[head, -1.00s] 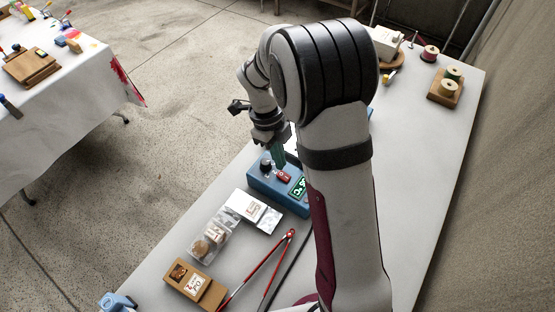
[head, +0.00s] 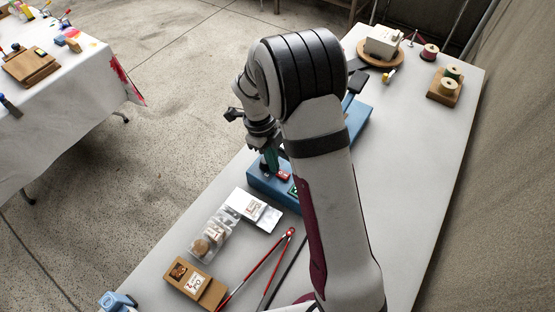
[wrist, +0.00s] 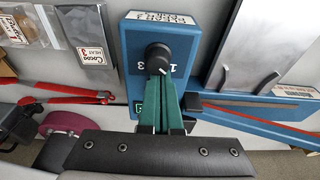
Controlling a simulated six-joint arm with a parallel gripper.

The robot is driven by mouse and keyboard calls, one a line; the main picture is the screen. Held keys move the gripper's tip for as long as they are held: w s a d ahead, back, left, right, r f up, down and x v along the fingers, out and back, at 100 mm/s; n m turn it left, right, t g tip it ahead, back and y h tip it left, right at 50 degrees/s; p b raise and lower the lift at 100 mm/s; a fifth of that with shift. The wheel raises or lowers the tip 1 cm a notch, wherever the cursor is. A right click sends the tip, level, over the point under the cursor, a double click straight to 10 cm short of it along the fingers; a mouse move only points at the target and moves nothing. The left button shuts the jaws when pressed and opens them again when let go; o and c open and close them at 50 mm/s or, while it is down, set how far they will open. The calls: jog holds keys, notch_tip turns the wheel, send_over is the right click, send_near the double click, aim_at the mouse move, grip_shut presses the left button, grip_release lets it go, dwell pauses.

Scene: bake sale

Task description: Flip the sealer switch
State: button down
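The blue sealer (head: 262,184) lies on the table below my gripper, with a red switch (head: 283,176) and a green display (head: 294,191) on its top. In the wrist view its blue housing (wrist: 186,62) shows a black dial knob (wrist: 158,56) with numbers. My gripper (head: 270,165) points down with its teal fingers close over the knob, left of the red switch. In the wrist view the fingers (wrist: 161,84) lie together, shut with nothing seen between them. I cannot tell whether they touch the knob. The fingers hide the switch in the wrist view.
Ribbon spools (head: 448,83) and a white device (head: 384,41) stand at the back. The table's right side is clear.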

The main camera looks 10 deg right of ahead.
jog(key=shift+s+f, duration=0.3)
jog(key=shift+s+d+r, duration=0.3)
jog(key=shift+s+d, duration=0.2)
jog(key=shift+d, duration=0.05)
jog(key=shift+d+r, duration=0.1)
jog(key=shift+r, duration=0.05)
jog(key=w+v, duration=0.1)
jog(key=v, duration=1.3)
jog(key=s+r+n+t+y, duration=0.1)
jog(key=s+n+y, duration=0.2)
jog(key=s+n, duration=1.8)
jog(key=s, duration=0.6)
jog(key=shift+r+y, duration=0.25)
jog(key=shift+y, duration=0.05)
